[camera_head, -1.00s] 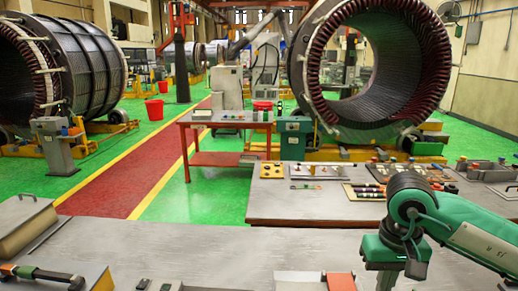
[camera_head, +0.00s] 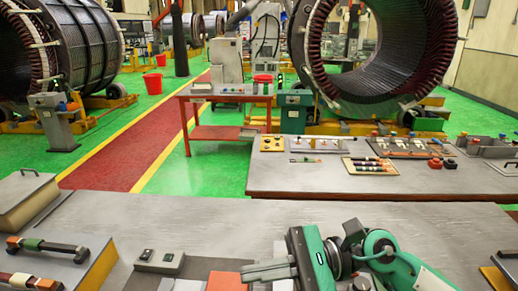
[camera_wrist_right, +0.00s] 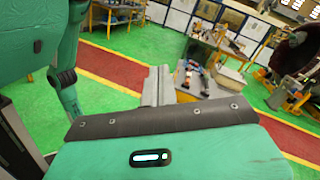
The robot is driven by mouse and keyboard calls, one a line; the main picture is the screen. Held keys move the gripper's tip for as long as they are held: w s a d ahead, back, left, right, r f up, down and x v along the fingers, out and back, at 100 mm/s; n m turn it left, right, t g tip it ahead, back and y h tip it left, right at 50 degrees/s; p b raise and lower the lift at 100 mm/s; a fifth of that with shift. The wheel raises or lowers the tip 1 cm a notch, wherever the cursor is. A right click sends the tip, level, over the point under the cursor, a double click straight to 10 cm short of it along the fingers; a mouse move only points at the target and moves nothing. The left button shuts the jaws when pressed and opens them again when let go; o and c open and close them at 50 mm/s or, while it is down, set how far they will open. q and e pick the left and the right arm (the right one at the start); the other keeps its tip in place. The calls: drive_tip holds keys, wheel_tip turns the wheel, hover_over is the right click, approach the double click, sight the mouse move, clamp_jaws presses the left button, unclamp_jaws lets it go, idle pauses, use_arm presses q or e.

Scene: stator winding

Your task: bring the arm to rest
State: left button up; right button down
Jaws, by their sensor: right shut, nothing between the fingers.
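My right gripper (camera_head: 268,270) shows low in the head view, over the near grey table (camera_head: 200,222). Its grey fingers point left and are shut together with nothing between them. The green and dark grey right arm (camera_head: 385,255) reaches in from the lower right. In the right wrist view the same shut fingers (camera_wrist_right: 158,86) stand up beyond the green gripper housing. Whether the gripper touches anything on the table cannot be told. My left gripper is in neither view.
Near the right gripper lie a small switch box (camera_head: 160,260) and an orange block (camera_head: 227,281). A lidded box (camera_head: 22,205) and bar tools (camera_head: 48,247) are at the left. A second table (camera_head: 300,182) with boards and parts stands behind. The near table's middle is clear.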

drive_tip(key=w+d+m+t+h, duration=0.2)
drive_tip(key=w+d+m+t, duration=0.3)
drive_tip(key=m+t, duration=0.95)
drive_tip(key=w+d+m+t+h, duration=0.2)
drive_tip(key=w+d+m+t, duration=0.5)
drive_tip(key=m, duration=1.2)
drive_tip(key=s+d+f+m+g+h, duration=0.1)
drive_tip(key=d+f+m+h, duration=0.2)
drive_tip(key=f+m+h, duration=0.4)
drive_tip(key=s+d+f+m+g+h, duration=0.1)
drive_tip(key=d+f+m+h, duration=0.35)
drive_tip(key=f+m, duration=0.55)
drive_tip(key=s+d+f+m+g+h, duration=0.25)
drive_tip(key=s+f+m+g, duration=0.85)
drive_tip(key=s+f, duration=1)
wheel_tip(320, 180, down, 32)
drive_tip(key=n+g+b, duration=0.2)
drive_tip(key=b, duration=0.3)
drive_tip(key=s+d+f+g+b, duration=0.1)
drive_tip(key=s+d+f+b, duration=0.1)
drive_tip(key=s+f, duration=0.8)
drive_tip(key=s+d+f+b, duration=0.2)
drive_tip(key=s+f, duration=0.8)
drive_tip(key=f, duration=0.6)
drive_tip(key=shift+s+f+g+b, duration=0.15)
drive_tip(key=shift+f+g+b, duration=0.2)
drive_tip(key=shift+b, duration=0.15)
